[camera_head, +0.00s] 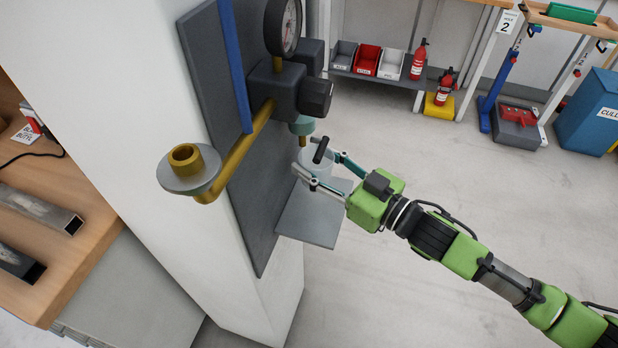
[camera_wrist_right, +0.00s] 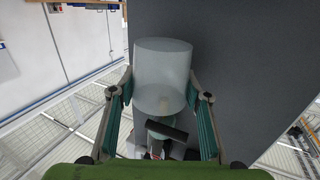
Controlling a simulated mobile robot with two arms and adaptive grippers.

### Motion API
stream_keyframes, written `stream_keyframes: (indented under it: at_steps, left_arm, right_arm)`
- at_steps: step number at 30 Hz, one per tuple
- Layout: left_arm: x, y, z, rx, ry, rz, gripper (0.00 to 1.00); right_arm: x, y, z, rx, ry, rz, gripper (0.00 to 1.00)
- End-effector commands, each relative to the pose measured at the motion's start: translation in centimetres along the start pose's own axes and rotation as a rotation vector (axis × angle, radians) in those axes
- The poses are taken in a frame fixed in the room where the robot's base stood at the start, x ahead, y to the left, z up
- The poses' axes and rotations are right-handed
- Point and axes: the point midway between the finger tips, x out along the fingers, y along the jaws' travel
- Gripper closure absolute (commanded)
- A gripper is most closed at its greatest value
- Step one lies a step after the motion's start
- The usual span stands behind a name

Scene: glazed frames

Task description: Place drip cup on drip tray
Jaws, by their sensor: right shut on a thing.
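The drip cup (camera_head: 316,166) is a pale, translucent cylinder under the teal outlet (camera_head: 302,126) of the valve assembly. My right gripper (camera_head: 319,162) is shut on it, a finger on each side. In the right wrist view the cup (camera_wrist_right: 162,75) stands between the two teal fingers. The drip tray (camera_head: 310,220) is a flat grey plate fixed to the dark panel, below the cup. The cup appears to be just above or on the tray; its base is partly hidden by the gripper, so I cannot tell which. My left gripper is not in view.
The dark panel (camera_head: 245,150) on a white pillar carries a gauge (camera_head: 286,25), a brass pipe (camera_head: 240,155) and a black-handled valve (camera_head: 316,96) close above my gripper. A wooden bench (camera_head: 70,235) stands left.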

Motion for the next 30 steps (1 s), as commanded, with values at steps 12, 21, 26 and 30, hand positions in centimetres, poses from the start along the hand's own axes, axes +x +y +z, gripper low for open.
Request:
stream_keyframes:
  at_steps: [12, 21, 26, 30]
  left_arm:
    - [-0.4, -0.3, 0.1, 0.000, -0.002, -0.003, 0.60]
    - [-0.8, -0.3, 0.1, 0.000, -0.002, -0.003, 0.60]
    - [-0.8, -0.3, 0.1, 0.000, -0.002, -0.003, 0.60]
    - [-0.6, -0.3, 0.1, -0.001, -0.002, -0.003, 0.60]
  right_arm:
    - [1.1, -0.4, 4.3, 0.002, -0.003, 0.002, 0.73]
    - [1.4, -0.6, 7.0, 0.000, -0.001, 0.000, 0.73]
    - [1.4, -0.6, 7.1, 0.000, -0.001, 0.000, 0.73]
    - [1.4, -0.6, 7.4, 0.000, -0.001, 0.000, 0.73]
